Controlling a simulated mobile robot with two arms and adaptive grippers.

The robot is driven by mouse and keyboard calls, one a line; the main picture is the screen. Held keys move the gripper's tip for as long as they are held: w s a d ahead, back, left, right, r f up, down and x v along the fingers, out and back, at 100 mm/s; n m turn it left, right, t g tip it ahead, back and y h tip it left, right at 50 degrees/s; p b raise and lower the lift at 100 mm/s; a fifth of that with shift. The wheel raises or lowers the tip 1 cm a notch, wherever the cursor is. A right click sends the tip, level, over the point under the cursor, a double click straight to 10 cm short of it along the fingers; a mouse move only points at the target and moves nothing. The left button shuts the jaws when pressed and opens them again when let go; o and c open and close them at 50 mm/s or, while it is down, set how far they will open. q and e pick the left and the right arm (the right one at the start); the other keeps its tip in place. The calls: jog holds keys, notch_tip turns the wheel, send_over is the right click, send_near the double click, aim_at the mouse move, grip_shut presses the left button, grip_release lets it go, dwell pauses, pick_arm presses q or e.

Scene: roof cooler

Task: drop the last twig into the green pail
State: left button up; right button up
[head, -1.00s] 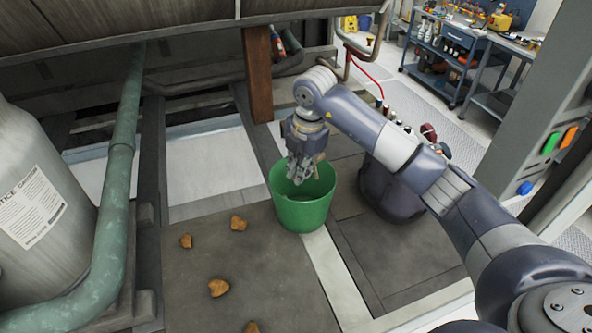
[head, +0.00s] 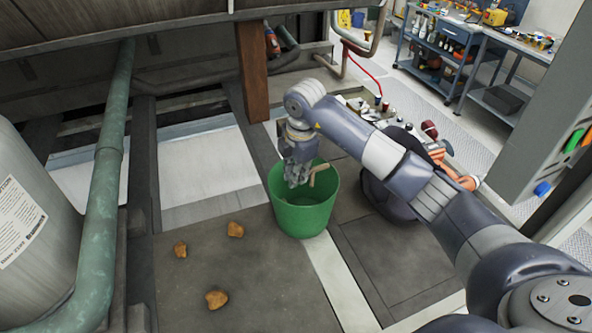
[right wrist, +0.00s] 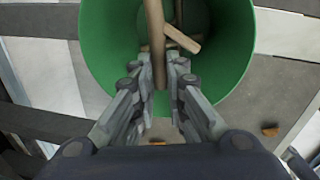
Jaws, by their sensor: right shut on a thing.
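The green pail (head: 304,216) stands upright on the grey floor, and its open mouth fills the upper part of the right wrist view (right wrist: 98,45). My right gripper (head: 297,182) points down over the pail's mouth, its fingertips at about rim height. In the right wrist view its fingers (right wrist: 160,88) are closed on a thin brown twig (right wrist: 155,42), which extends over the pail's inside. Another short tan twig piece (right wrist: 182,38) shows in the pail beside it. How deep the held twig reaches is unclear. My left gripper is out of view.
Several brown lumps, one of them near the pail (head: 235,229), lie on the floor to its left. A wooden post (head: 253,85) stands behind it. A green pipe (head: 108,160) and a grey tank (head: 30,215) are at left. A dark bag-like object (head: 388,195) sits right of the pail.

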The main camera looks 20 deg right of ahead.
jog(key=shift+s+f, duration=0.1)
jog(key=o, duration=0.8)
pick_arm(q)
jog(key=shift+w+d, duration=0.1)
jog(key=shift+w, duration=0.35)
pick_arm(e)
jog(key=r, duration=0.4)
jog(key=s+r, duration=0.1)
jog(key=r, duration=0.7)
jog(key=shift+s+d, duration=0.1)
jog(key=shift+s, duration=0.25)
jog(key=shift+s+f, duration=0.1)
jog(key=shift+f, duration=0.05)
